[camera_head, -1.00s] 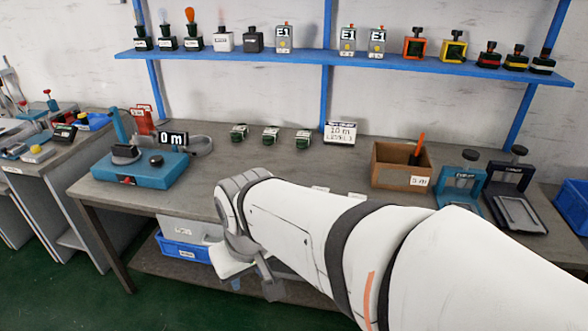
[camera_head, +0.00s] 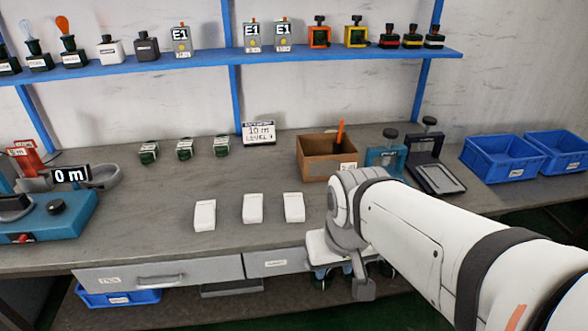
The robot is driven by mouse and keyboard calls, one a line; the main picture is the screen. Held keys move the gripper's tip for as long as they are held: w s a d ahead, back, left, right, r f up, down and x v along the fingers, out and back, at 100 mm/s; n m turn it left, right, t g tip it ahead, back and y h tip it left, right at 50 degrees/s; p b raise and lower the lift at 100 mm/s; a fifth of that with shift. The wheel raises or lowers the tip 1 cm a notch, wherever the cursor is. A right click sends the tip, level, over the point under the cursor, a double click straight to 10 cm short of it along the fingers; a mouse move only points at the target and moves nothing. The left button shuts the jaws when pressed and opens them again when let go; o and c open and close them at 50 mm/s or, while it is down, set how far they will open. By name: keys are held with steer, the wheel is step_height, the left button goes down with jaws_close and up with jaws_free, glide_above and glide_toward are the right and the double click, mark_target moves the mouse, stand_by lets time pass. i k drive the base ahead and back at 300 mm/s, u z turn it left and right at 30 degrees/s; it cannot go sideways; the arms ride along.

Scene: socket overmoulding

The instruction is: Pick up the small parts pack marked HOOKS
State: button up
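Three small white packs lie in a row on the grey bench top: a left pack (camera_head: 204,215), a middle pack (camera_head: 253,208) and a right pack (camera_head: 294,207). Three small dark green and white packs stand farther back: a left one (camera_head: 148,152), a middle one (camera_head: 184,149) and a right one (camera_head: 221,146). No marking on any of these is readable, so I cannot tell which is HOOKS. The end of my arm with my gripper (camera_head: 350,272) is at the bench's front edge, right of the white packs. Its fingers are not clear.
A brown box (camera_head: 318,168) with an orange-handled tool stands behind my arm, beside a teal device (camera_head: 384,160) and a dark device (camera_head: 432,170). Blue bins (camera_head: 502,158) are at the right. A sign (camera_head: 259,133) stands at the back. Drawers (camera_head: 160,277) are below the bench top.

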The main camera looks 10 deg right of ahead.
mark_target(295, 208)
steer(key=i, duration=1)
steer(key=z, duration=0.05)
